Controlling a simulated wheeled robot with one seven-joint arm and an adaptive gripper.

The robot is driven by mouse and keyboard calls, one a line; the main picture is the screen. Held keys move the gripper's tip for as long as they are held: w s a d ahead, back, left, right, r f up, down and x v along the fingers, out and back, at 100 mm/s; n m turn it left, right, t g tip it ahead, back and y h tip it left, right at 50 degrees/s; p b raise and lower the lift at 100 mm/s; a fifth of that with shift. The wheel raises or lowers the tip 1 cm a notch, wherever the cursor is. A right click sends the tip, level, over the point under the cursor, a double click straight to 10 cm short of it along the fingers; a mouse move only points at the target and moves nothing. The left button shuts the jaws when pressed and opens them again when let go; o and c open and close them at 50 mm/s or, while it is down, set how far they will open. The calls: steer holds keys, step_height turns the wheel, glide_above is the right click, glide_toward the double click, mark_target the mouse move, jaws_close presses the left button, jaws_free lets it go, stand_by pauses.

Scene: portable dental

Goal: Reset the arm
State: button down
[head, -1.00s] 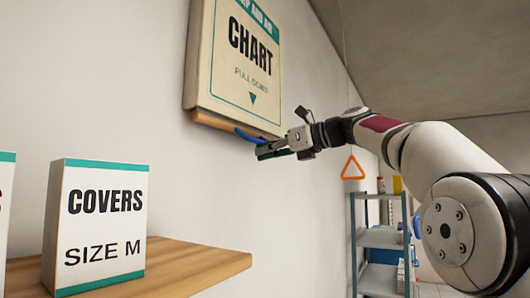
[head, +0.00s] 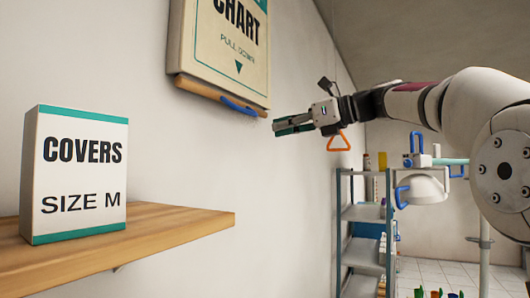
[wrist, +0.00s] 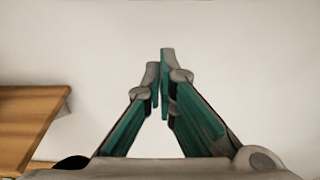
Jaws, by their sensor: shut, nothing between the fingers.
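My gripper (head: 277,127) is shut and empty, held out in front of the wall to the right of the chart's blue handle, with a gap between them. In the wrist view its green-sided fingers (wrist: 160,80) meet at the tips against a plain pale wall. My arm reaches in from the right side of the head view. The wall chart (head: 225,45) hangs at the top, with its wooden bottom bar (head: 215,95) and blue handle (head: 238,107) below it.
A wooden wall shelf (head: 170,232) at lower left bears a white and teal covers box (head: 75,175); the shelf also shows in the wrist view (wrist: 30,120). A metal rack (head: 362,213) and a white lamp-like fixture (head: 425,187) with blue handles stand farther back at right.

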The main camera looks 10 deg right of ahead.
steer(key=s+a+f+n+g+h, duration=0.1)
steer(key=s+f+n+h, duration=0.35)
steer(key=s+f, duration=0.35)
steer(key=s+f+n+g+h, duration=0.1)
steer(key=s+f+n+h, duration=0.2)
steer(key=s+f+n, duration=0.6)
steer(key=s+d+f+n+h, duration=0.3)
steer(key=s+f, duration=0.5)
steer(key=f, duration=0.3)
steer(key=s+d+f+n+g+h+b, duration=0.1)
steer(key=s+d+f+n+h, duration=0.2)
steer(key=f, duration=0.9)
steer(key=s+d+n, duration=0.3)
steer(key=s+n, duration=0.2)
steer(key=s, duration=0.1)
steer(key=shift+s+b, duration=0.2)
steer(key=shift+b, duration=0.1)
steer(key=shift+f, duration=0.1)
